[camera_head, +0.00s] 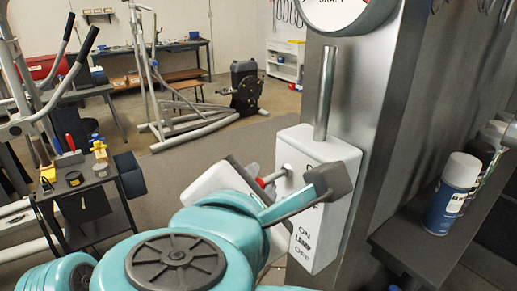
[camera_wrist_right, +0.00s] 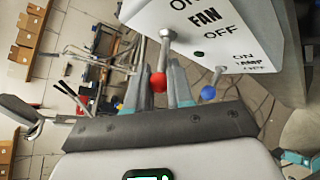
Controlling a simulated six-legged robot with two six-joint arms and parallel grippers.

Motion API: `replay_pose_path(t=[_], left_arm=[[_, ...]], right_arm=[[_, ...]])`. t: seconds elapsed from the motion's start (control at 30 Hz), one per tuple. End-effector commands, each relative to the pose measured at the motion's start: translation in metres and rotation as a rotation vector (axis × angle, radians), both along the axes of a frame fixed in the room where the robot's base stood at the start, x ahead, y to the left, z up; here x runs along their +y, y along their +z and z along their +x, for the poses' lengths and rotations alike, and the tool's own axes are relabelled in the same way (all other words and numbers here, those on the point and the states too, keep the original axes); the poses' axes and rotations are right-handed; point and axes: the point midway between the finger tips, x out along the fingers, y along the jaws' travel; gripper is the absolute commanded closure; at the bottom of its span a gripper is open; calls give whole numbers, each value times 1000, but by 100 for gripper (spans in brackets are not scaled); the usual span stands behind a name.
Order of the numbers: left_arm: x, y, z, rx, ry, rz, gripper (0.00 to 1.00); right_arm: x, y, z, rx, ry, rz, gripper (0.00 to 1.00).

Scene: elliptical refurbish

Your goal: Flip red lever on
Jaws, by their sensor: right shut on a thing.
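The white switch box (camera_head: 322,225) is fixed to a grey metal post, with ON, LAMP and OFF lettering on its face. A red-tipped lever (camera_head: 261,183) sticks out from it on a metal rod. The right wrist view shows its red ball (camera_wrist_right: 158,82) between the two teal fingers, beside ON, FAN and OFF lettering. My right gripper (camera_head: 268,190) is at the box front, shut on the red lever. A blue-tipped lever (camera_wrist_right: 208,92) stands beside it near the LAMP lettering. My left gripper is not in view.
A gauge (camera_head: 345,12) and a vertical metal pipe (camera_head: 324,95) are above the box. Spray cans (camera_head: 452,194) stand on a dark shelf (camera_head: 425,240) at right. A tool cart (camera_head: 90,185) and an elliptical machine (camera_head: 190,115) are at left. Floor between is open.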

Motion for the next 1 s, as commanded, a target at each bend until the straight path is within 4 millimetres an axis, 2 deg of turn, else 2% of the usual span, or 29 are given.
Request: replay_pose_path(t=[0.03, 0.1, 0.4, 0.7, 1.0], left_arm=[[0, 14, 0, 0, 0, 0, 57], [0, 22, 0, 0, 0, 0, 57], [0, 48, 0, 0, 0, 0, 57], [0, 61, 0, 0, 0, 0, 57], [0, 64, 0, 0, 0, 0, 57]], right_arm=[[-1, 11, 1, 26, -1, 38, 100], [-1, 14, 1, 62, -2, 91, 100], [-3, 23, 2, 201, -2, 283, 100], [-5, 26, 3, 283, 0, 397, 100], [-5, 26, 4, 310, -1, 433, 100]])
